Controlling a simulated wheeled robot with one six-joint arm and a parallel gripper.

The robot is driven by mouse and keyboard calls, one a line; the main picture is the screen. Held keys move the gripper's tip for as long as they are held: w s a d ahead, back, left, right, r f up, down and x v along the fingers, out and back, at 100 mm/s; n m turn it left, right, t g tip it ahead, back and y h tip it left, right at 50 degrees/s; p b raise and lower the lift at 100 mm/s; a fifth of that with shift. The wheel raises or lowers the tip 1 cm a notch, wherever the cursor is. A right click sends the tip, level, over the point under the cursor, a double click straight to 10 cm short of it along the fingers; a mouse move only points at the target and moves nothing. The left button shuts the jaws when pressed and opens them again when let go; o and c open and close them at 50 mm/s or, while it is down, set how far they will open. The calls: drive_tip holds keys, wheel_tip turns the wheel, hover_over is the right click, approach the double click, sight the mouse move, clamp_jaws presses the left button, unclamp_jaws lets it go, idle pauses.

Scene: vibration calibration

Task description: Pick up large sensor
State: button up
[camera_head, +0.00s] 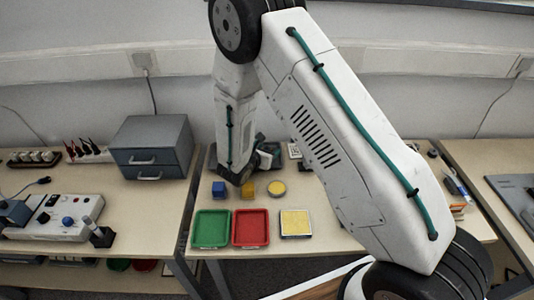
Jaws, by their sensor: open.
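My gripper (240,175) is a dark shape at the lower end of my white arm, over the back part of the middle table. It is open, though its fingertips are small and hard to make out. Just in front of it stand a small blue block (219,189) and a yellow block (248,191). A round yellow disc (277,188) lies to their right. I cannot tell which of these is the large sensor. Nothing shows held in the gripper. My arm hides part of the table to the right.
A green tray (211,244), a red tray (251,243) and a yellow-topped square pad (295,235) line the table's front. A grey drawer cabinet (151,132) stands on the left table. A control box (68,217) is at far left. Small items lie at right.

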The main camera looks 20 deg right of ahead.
drive_tip(key=c, duration=1.1)
drive_tip(key=shift+r, duration=0.15)
